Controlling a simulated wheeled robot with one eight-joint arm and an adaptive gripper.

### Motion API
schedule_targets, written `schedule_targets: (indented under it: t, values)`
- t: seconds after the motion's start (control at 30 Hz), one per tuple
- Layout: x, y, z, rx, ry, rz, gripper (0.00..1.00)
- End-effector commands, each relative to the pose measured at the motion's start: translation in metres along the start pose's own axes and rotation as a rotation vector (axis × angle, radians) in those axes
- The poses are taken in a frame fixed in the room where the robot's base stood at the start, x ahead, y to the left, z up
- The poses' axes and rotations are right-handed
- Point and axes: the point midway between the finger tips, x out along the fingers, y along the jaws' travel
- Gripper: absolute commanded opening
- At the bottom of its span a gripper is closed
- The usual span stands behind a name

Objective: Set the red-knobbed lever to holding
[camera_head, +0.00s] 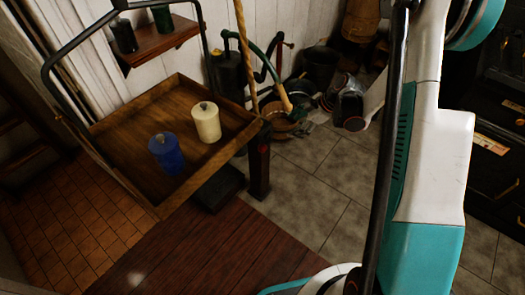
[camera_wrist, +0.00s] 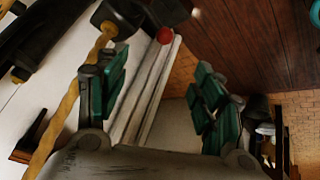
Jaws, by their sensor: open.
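In the wrist view a round red knob (camera_wrist: 165,36) shows beyond my gripper's fingers, beside dark metal parts. My gripper (camera_wrist: 160,82) is open, with its green-padded fingers apart and nothing between them. The knob lies ahead of the gap, apart from both fingers as far as I can tell. In the head view a small red spot (camera_head: 263,148) shows on the dark post at the tray's right corner; I cannot tell if it is the same knob. The lever's shaft, its setting and any markings are not readable. My gripper is not clearly seen in the head view.
A wooden tray (camera_head: 105,127) holds a blue canister (camera_head: 166,154) and a cream canister (camera_head: 206,122). A rope (camera_head: 247,50) hangs beside it and crosses the left of the wrist view (camera_wrist: 70,98). A shelf (camera_head: 160,42) with bottles is on the wall. Tiled floor (camera_head: 325,165) lies open.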

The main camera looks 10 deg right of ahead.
Motion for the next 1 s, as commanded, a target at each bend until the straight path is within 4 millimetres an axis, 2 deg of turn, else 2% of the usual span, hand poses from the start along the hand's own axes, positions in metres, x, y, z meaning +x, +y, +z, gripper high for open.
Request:
schedule_targets:
  t: [0.03,0.1,0.2,0.53,1.0]
  values:
    - [0.028,-0.001,-0.007,-0.053,-0.03,-0.018,0.61]
    - [0.054,-0.001,-0.013,-0.112,-0.069,-0.032,0.61]
    - [0.078,-0.002,-0.02,-0.172,-0.107,-0.043,0.61]
    - [0.113,-0.004,-0.021,-0.21,-0.131,-0.05,0.61]
    - [0.201,-0.007,-0.009,-0.208,-0.13,-0.049,0.61]
